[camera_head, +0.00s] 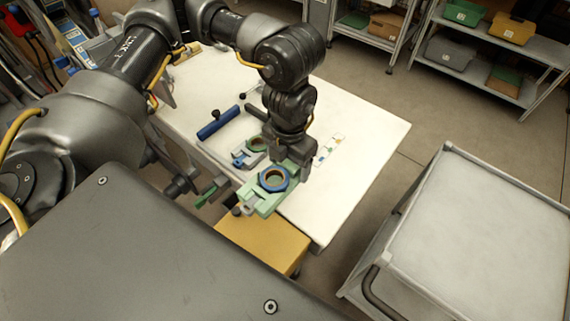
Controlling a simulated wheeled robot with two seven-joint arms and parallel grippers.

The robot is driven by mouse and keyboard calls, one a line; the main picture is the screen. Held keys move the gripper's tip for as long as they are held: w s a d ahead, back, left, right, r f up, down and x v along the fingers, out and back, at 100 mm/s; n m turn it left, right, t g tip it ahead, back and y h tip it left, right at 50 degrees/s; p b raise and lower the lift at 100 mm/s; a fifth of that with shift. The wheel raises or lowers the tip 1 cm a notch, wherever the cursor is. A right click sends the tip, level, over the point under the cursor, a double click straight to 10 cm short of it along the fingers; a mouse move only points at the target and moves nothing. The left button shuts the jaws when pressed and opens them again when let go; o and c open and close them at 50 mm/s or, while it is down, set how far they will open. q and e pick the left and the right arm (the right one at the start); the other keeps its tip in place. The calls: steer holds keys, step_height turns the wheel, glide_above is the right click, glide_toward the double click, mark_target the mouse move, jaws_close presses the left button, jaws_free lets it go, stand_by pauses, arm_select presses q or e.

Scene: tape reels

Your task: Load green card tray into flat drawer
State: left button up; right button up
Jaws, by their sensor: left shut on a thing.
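A light green tray (262,201) with a dark blue ring-shaped piece (274,179) on it is near the front edge of the white table (350,165). My left gripper (290,158) points down at the tray's far side and is shut on it. The gripper hides part of the tray's far end. Whether the tray touches the table is hard to tell. I cannot clearly make out an open flat drawer. An ochre box-like unit (262,238) sits below the table's front edge, partly hidden by the tray. My right gripper is not clearly in view.
Small coloured cards (329,149) lie to the right. A grey cart (485,235) stands at right. Shelves with bins (463,12) stand behind. The table's right side is clear.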

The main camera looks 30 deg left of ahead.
arm_select(q)
steer(key=w+a+f, duration=0.1)
steer(key=w+f, duration=0.2)
steer(key=w, duration=0.1)
steer(key=w+a+f, duration=0.2)
steer(key=w, duration=0.2)
steer(key=w+a+f, duration=0.2)
steer(key=w+f, duration=0.1)
steer(key=w, duration=0.1)
steer(key=shift+f+p, duration=0.35)
steer(key=f, duration=0.2)
steer(key=w+f, duration=0.1)
steer(key=f, duration=0.1)
steer(key=shift+a, duration=0.25)
steer(key=shift+s, duration=0.1)
steer(key=shift+f, duration=0.1)
steer(key=o, duration=1.1)
